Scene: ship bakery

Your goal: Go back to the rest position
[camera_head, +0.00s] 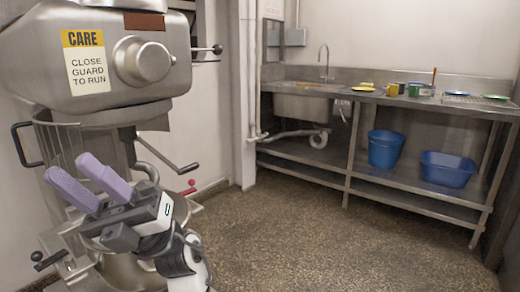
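My gripper (90,183) is in the lower left, at the end of my white and black arm. Its two purple fingers point up and to the left and stand apart, with a gap between them and nothing in it. It is in front of the large grey mixer (105,65), overlapping the mixer's lower part in the picture. I cannot tell how far it is from the mixer, or whether they touch.
A steel sink bench (335,183) stands along the back wall, with colourful cups and plates on top. A blue bucket (385,149) and a blue basin (447,170) sit on its lower shelf. The speckled floor (320,235) in front is clear.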

